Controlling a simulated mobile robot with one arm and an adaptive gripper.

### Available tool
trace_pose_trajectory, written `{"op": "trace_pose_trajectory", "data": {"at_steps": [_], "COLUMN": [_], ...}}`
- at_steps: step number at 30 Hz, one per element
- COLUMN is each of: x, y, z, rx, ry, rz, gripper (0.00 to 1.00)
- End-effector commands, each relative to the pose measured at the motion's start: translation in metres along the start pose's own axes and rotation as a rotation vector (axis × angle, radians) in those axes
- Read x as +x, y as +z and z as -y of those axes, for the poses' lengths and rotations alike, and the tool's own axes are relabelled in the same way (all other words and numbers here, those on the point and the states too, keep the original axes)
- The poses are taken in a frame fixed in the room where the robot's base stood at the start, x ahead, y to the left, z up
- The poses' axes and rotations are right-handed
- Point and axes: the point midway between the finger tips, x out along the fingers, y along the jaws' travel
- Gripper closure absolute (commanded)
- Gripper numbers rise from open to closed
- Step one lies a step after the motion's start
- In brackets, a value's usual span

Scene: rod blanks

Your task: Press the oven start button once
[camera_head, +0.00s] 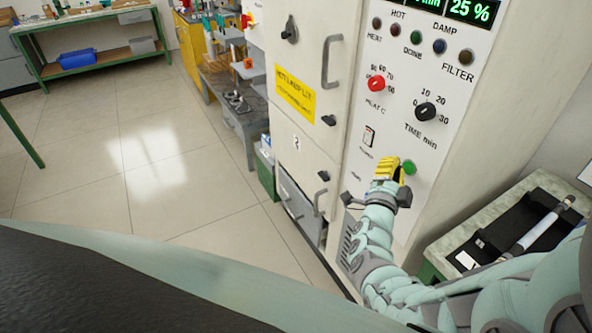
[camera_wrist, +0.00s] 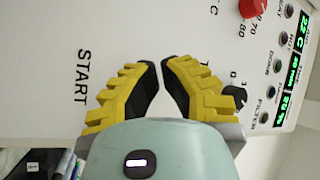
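The oven's control panel (camera_head: 448,118) is the pale upright face at the right of the head view. The green start button (camera_head: 410,167) is low on it, below the time dial. My gripper (camera_head: 392,168) is right beside the button in the head view, its yellow fingers at the panel. I cannot tell whether it touches the button. In the wrist view my gripper's fingertips (camera_wrist: 161,63) are almost together with nothing seen between them. The START label (camera_wrist: 83,76) is left of the fingers. The button does not show there, probably hidden by the gripper.
Above are a red heat dial (camera_head: 376,84), a black time dial (camera_head: 426,111), a rocker switch (camera_head: 368,136) and indicator lamps. The oven door handle (camera_head: 331,62) projects to the left. A bench with a black tray (camera_head: 475,247) stands at the right.

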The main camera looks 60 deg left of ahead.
Motion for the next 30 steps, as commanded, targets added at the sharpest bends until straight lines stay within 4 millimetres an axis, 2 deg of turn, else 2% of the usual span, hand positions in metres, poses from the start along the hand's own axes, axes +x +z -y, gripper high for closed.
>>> {"op": "trace_pose_trajectory", "data": {"at_steps": [30], "x": [0.0072], "y": [-0.0038], "z": [-0.0042], "rx": [0.000], "ry": [0.000], "rz": [-0.001], "gripper": [1.00]}}
